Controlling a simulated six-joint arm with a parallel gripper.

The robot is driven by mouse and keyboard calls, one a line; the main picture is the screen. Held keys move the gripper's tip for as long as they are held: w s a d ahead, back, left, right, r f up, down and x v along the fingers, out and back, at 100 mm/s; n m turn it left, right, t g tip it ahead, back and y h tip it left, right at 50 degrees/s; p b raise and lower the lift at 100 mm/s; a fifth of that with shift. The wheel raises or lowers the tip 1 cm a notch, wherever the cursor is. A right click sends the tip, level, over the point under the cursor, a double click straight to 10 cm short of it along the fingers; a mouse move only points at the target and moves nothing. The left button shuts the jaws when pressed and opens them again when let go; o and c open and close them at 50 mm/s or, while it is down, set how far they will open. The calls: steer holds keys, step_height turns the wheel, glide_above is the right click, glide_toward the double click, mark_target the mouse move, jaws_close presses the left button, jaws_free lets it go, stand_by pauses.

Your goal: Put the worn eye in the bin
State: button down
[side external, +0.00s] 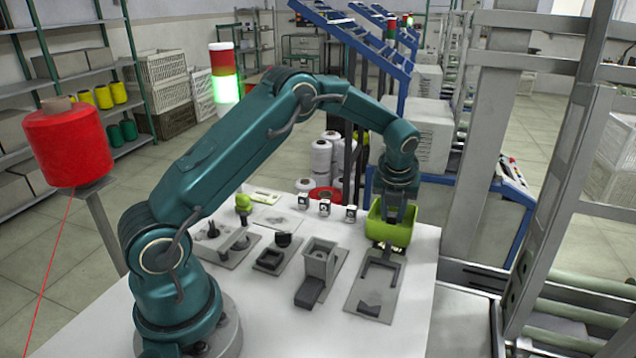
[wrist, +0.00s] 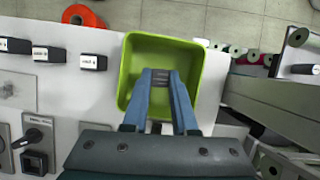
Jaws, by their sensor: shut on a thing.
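The green bin (side external: 390,228) stands at the far right end of the white table. In the wrist view the open green bin (wrist: 133,62) is seen from above, and its visible floor looks empty. My gripper (side external: 393,220) points down at the bin. In the wrist view my gripper (wrist: 160,78) has its fingertips over the bin's interior, close together, shut on the worn eye. The eye is a small dark piece between the fingertips, mostly hidden by them. I cannot tell how high it is above the bin floor.
Several small labelled blocks (side external: 324,207) stand in a row left of the bin. A grey fixture plate (side external: 374,285) lies in front of it. A grey box-shaped holder (side external: 319,262) and other fixtures stand further left. A metal frame (wrist: 280,105) rises right of the table.

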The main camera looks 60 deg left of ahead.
steer(key=shift+f, duration=0.1)
steer(key=c, duration=0.7)
jaws_free()
steer(key=v, duration=1.2)
steer(key=s+d+r+n+t+h, duration=0.1)
steer(key=s+d+r+n, duration=0.15)
steer(key=s+n, duration=0.3)
steer(key=s+d+r+n, duration=0.2)
steer(key=s+r+n, duration=0.1)
steer(key=s+n, duration=0.25)
steer(key=s+d+f+n+t+h, duration=0.1)
steer(key=s+d+f+n+h, duration=0.1)
steer(key=s+n, duration=0.9)
steer(key=shift+s+d+f+n, duration=0.45)
steer(key=shift+d+n, duration=0.45)
steer(key=shift+n, duration=1.6)
